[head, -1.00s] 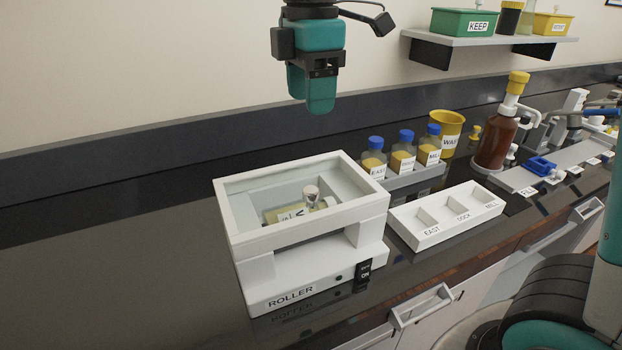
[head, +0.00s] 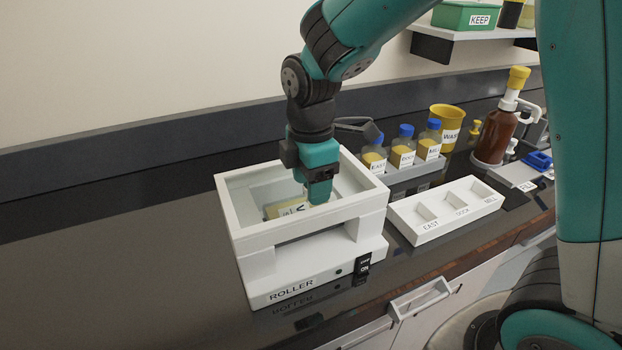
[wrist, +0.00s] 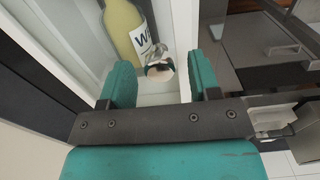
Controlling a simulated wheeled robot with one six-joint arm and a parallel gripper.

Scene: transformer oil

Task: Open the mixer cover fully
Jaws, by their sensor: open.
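The mixer is a white box marked ROLLER (head: 290,290) on the dark counter. Its clear cover (head: 245,190) lies flat within the white top frame, shut as far as I can see. A round metallic knob (wrist: 160,69) on the cover shows in the wrist view between my fingertips; the gripper hides it in the head view. My gripper (head: 319,193) points down over the cover, open and empty, with one finger (wrist: 122,82) and the other (wrist: 203,75) on either side of the knob. I cannot tell whether they touch it. A yellow bottle (wrist: 125,28) with a white label lies beneath the cover.
A black switch (head: 363,267) is on the mixer's front right. A white tray (head: 440,217) with labelled slots stands to the right. Several blue-capped bottles (head: 403,153), a yellow cup (head: 447,122) and a brown pump bottle (head: 495,135) stand behind. The counter left of the mixer is clear.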

